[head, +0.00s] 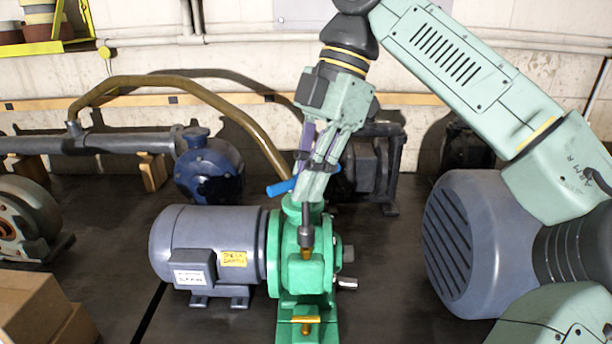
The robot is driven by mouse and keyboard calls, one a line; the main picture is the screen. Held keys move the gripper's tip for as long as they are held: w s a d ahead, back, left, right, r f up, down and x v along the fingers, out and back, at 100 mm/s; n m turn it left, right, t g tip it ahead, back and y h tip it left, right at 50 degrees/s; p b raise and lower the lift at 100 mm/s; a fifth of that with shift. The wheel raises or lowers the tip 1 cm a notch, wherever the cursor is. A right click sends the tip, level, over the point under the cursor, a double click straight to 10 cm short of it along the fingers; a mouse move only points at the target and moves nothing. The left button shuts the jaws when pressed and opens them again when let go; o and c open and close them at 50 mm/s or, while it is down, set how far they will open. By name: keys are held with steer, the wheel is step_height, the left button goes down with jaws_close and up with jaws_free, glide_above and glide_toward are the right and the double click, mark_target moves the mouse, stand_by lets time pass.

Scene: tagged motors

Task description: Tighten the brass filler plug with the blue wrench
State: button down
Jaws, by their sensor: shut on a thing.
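A green pump (288,268) is joined to a grey motor (205,240) in the middle of the head view. A small brass plug (306,253) shows at the front of the pump, just under a dark upright socket-like piece (306,232). The blue wrench handle (281,187) sticks out to the left of my gripper (312,192), above the pump. My gripper points down and is shut on the wrench; its fingers hide the middle of the wrench. I cannot tell whether the dark piece belongs to the wrench or touches the plug.
A second brass fitting (306,327) sits low on the green base. A dark blue pump (209,168) with piping stands behind left, and a dark machine (370,165) behind right. Cardboard boxes (40,305) are at the lower left. Dark bench surface (115,235) is clear left of the motor.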

steer(key=shift+f, duration=0.15)
steer(key=shift+f+b, duration=0.3)
steer(key=shift+f, duration=0.8)
